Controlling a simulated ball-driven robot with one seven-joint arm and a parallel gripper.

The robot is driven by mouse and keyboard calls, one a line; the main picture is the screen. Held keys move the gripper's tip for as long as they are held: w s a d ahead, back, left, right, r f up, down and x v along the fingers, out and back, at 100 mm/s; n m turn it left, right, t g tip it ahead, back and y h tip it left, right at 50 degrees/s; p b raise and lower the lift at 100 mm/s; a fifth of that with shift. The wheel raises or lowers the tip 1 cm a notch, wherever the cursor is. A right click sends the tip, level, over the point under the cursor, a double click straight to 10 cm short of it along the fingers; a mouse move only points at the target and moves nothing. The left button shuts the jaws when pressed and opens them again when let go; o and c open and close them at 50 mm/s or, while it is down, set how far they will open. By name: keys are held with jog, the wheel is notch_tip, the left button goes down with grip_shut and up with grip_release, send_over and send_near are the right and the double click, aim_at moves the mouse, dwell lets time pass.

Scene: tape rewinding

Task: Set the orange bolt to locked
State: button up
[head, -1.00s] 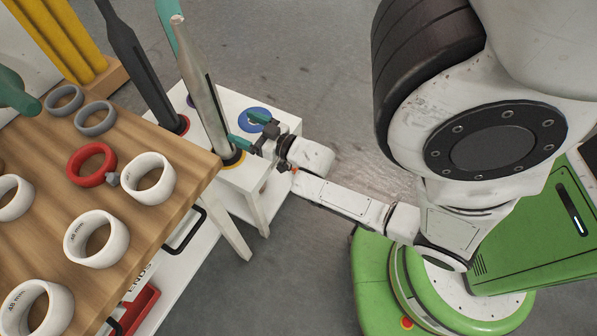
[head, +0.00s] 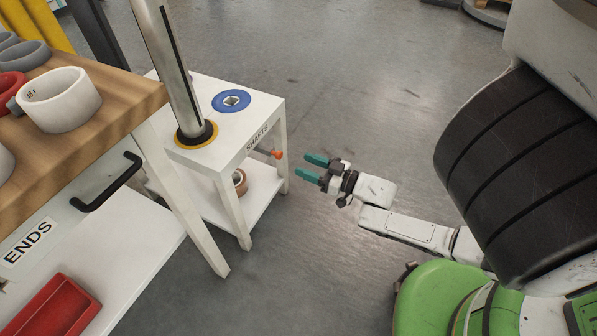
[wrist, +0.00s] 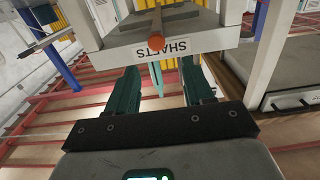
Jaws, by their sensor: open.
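The orange bolt (head: 277,154) is a small knob on the front edge of the white stand labelled SHAFTS (head: 262,133). In the wrist view the orange bolt (wrist: 155,21) is a round knob above the label, which appears upside down. My gripper (head: 310,168) is open and empty, with teal fingers pointing at the stand. It is a little right of the bolt and apart from it. In the wrist view both fingers (wrist: 160,75) are spread below the bolt in the picture. I cannot tell which setting the bolt is in.
A shaft (head: 172,70) stands in a yellow-ringed black base on the stand, beside a blue ring (head: 231,101). A brown roll (head: 239,182) lies on the lower shelf. The wooden table (head: 120,115) with white rings is at left. The floor right of the stand is clear.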

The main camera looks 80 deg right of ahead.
aim_at(281, 156)
jog(key=b+x, duration=0.1)
jog(key=x, duration=0.1)
jog(key=b+x, duration=0.1)
jog(key=x, duration=0.2)
jog(key=f+b+x, duration=0.1)
jog(key=x, duration=0.2)
jog(key=shift+w+d, duration=0.1)
jog(key=shift+d, duration=0.1)
jog(key=shift+b+x, duration=0.35)
jog(key=shift+x, duration=0.5)
jog(key=shift+r, duration=0.1)
grip_shut()
